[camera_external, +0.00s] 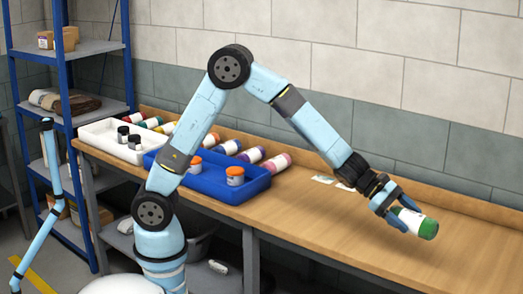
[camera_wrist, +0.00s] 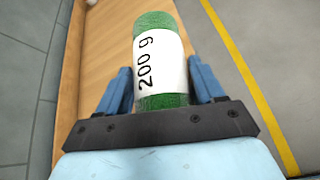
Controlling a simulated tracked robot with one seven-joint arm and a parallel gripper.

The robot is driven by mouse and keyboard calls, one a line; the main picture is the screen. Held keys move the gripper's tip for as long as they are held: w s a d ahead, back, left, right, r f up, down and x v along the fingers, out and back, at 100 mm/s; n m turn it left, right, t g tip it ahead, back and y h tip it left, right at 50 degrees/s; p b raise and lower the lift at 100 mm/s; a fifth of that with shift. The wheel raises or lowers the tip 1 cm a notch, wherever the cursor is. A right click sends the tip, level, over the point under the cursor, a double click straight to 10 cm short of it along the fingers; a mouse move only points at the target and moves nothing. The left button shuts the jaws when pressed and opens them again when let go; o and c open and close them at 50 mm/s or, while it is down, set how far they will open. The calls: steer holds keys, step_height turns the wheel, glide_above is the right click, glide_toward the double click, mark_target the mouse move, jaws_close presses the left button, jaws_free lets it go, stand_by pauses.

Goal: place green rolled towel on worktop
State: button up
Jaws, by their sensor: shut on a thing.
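The green rolled towel (camera_external: 428,229) has a white band around it; in the wrist view the towel (camera_wrist: 154,20) shows "200 g" on that band. My gripper (camera_external: 401,209) is shut on the towel, with one blue finger on each side of it in the wrist view (camera_wrist: 163,85). The towel lies along the gripper's pointing direction. The wooden worktop (camera_external: 330,232) runs along the wall, and the towel shows over its right part in the external view. I cannot tell whether the towel touches the worktop or hangs above it.
Small white cards (camera_external: 323,179) lie near the back edge. A blue shelf rack (camera_external: 66,80) stands at left. The worktop's right part is clear.

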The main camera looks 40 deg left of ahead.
steer(key=shift+s+a+r, duration=0.15)
steer(key=shift+s+a, duration=0.05)
steer(key=shift+a, duration=0.05)
steer(key=shift+w, duration=0.1)
